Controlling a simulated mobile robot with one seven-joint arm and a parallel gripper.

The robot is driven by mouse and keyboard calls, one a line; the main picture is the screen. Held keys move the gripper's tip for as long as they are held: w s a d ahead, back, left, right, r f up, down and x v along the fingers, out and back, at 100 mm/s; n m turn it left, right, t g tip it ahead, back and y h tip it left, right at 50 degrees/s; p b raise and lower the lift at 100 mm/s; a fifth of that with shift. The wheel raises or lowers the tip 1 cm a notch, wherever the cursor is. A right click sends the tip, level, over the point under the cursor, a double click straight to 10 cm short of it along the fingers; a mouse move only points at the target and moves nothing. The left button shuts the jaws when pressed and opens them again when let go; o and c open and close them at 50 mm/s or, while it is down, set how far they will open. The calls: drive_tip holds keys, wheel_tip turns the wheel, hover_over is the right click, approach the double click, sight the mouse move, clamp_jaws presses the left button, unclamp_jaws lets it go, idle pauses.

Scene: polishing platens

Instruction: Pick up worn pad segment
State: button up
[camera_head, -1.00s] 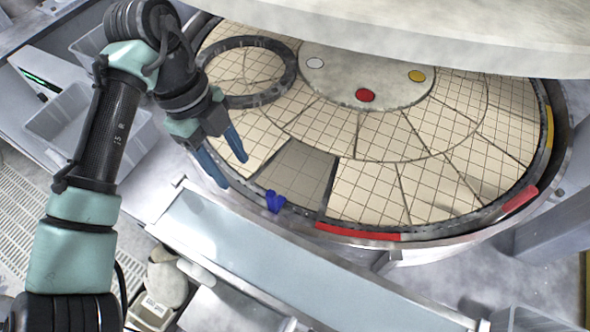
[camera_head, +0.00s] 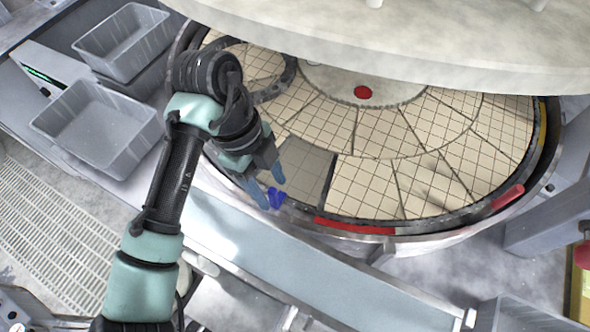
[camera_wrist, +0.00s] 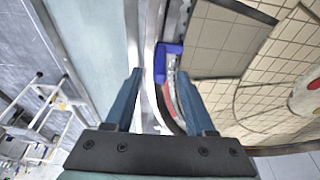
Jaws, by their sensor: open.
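One greyer pad segment (camera_head: 303,172), likely the worn one, lies in the outer ring of cream gridded pads on the round platen. It also shows in the wrist view (camera_wrist: 222,42), right of the fingers, with faint grid lines. A dark blue clip-like piece (camera_head: 276,197) sits on the platen rim beside the grey segment. My gripper (camera_head: 273,190) is open with its blue fingers by the rim, left of the grey segment. In the wrist view the blue piece (camera_wrist: 164,62) shows between and beyond the fingertips (camera_wrist: 159,74). Nothing is held.
A large pale disc (camera_head: 400,45) hangs over the back of the platen. A dark ring (camera_head: 272,90) lies at its left, partly behind my arm. Red strips (camera_head: 355,227) mark the front rim. Grey bins (camera_head: 97,125) stand left. A pale ledge (camera_head: 300,262) runs along the front.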

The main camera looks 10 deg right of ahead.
clamp_jaws()
idle(1.4)
